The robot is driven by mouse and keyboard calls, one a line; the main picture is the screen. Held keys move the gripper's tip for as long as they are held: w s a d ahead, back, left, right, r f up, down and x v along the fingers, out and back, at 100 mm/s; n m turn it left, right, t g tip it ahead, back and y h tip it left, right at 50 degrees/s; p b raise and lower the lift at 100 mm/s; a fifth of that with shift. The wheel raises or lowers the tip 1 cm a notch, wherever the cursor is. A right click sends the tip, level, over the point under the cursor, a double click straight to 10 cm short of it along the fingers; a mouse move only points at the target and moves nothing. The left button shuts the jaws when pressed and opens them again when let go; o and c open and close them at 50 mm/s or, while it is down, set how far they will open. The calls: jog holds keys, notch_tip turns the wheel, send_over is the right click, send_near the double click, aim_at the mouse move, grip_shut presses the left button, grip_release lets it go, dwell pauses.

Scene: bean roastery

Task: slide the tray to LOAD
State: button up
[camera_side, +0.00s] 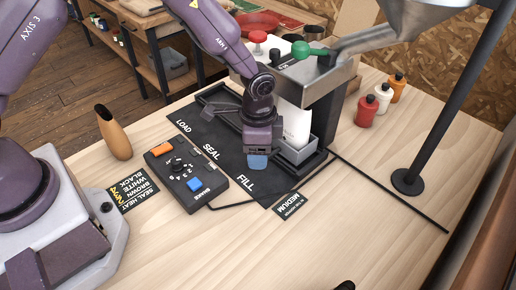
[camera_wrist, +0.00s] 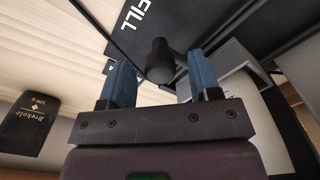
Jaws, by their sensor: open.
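The grey tray (camera_side: 298,154) sits at the FILL end of the black rail plate (camera_side: 203,132), under the filling machine's spout. A white bag (camera_side: 297,123) stands in it. LOAD is lettered at the plate's far left end, with SEAL between. My gripper (camera_side: 257,162) is low beside the tray, over the plate near FILL, with its blue fingertips pointing down. In the wrist view, my gripper (camera_wrist: 152,78) is open around a black round knob (camera_wrist: 160,60), with gaps on both sides.
A control box (camera_side: 183,174) with orange and blue buttons lies left of the plate. Red, white and orange bottles (camera_side: 383,98) stand at the right, near a black post (camera_side: 408,180). A black bag (camera_wrist: 32,124) shows in the wrist view.

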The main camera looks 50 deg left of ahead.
jog(key=shift+f, duration=0.2)
grip_shut()
jog(key=a, duration=2.6)
jog(key=shift+a, duration=0.45)
jog(key=shift+c, duration=0.8)
grip_release()
jog(key=shift+o, duration=0.8)
jog(key=shift+d+r, duration=0.1)
jog(key=shift+d, duration=0.1)
notch_tip(320, 180, up, 13)
